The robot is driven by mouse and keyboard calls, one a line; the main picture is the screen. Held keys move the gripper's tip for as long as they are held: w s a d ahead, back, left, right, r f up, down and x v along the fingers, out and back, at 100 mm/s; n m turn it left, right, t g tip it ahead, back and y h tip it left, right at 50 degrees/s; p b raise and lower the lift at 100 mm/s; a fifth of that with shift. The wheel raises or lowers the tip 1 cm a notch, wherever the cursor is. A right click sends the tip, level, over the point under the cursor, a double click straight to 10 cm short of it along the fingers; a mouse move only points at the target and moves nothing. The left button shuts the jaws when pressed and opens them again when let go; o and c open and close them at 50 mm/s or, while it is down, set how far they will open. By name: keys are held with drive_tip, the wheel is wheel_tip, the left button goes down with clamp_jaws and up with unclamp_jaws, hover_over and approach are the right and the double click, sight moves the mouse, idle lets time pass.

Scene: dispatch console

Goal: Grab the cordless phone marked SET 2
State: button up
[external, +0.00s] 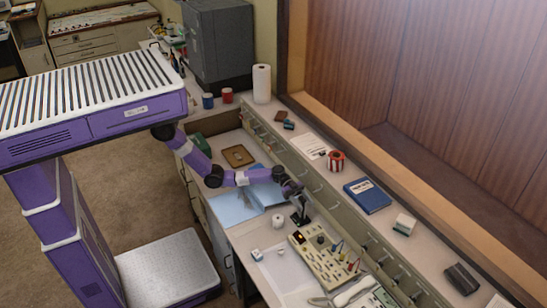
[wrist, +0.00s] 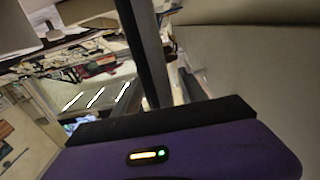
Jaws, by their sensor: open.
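No marking SET 2 is readable in either view, so I cannot tell which thing is the named cordless phone. A small dark upright thing (external: 301,216) stands on the desk beside the switch panel, right under my gripper; it may be a handset in a cradle. A pale handset-shaped thing (external: 354,291) lies at the panel's near end. My gripper (external: 297,195) is open over the desk, close to the dark thing; whether they touch is unclear. The wrist view shows my purple gripper body and dark fingers, with no phone I can make out.
A beige switch panel (external: 318,257) with knobs and plugs sits on the desk. A white roll (external: 278,221) and blue papers (external: 236,207) lie near the arm.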

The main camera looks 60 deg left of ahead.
drive_tip(key=shift+d, duration=0.5)
clamp_jaws()
idle(1.1)
